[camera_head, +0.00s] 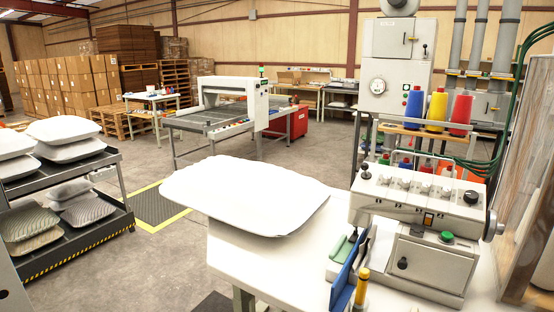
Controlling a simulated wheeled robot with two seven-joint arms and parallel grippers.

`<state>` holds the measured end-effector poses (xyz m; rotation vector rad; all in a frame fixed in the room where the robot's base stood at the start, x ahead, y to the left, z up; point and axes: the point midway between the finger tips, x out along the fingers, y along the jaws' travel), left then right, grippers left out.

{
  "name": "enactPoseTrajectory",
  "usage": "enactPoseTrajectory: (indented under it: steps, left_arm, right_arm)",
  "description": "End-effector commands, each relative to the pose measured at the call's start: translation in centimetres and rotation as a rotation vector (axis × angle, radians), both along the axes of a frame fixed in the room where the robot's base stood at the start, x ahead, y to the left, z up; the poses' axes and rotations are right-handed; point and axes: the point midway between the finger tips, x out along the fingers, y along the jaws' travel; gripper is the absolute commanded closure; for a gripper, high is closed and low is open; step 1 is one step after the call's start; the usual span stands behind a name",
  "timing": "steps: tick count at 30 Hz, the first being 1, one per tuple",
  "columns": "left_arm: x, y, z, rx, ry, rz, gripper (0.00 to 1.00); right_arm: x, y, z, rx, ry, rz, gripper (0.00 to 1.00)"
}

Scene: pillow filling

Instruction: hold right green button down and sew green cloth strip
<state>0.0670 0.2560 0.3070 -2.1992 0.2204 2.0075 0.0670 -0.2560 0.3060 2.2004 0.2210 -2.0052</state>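A grey-white sewing machine (420,202) stands at the right of the white worktable. A green button (446,236) sits on the top of its lower housing, with nothing touching it. A pale green strip-like piece (340,248) lies beside an upright blue plate (345,274) at the machine's left; I cannot tell for sure that it is the cloth strip. A white pillow (245,195) lies flat on the table to the left of the machine. Neither of my grippers is in view.
A yellow and black post (361,287) stands by the blue plate. Blue, yellow and red thread cones (436,107) stand behind the machine. A dark rack (75,240) with several pillows is at the left. The front-left tabletop (255,262) is clear.

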Motion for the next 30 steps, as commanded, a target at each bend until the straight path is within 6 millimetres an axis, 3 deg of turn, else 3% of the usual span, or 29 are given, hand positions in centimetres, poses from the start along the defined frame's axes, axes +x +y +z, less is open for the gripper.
enactPoseTrajectory:
  steps: [4, 9, 12, 30]
  left_arm:
    - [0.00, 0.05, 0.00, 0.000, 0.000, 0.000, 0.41]
    - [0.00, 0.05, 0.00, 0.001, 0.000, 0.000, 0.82]
    - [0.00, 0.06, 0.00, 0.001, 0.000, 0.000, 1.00]
    - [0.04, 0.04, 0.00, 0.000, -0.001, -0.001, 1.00]
  right_arm:
    - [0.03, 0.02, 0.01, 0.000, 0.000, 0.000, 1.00]
    - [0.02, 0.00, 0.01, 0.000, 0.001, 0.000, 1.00]
    - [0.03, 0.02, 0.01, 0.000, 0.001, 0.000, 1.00]
    - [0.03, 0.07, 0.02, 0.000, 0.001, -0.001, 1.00]
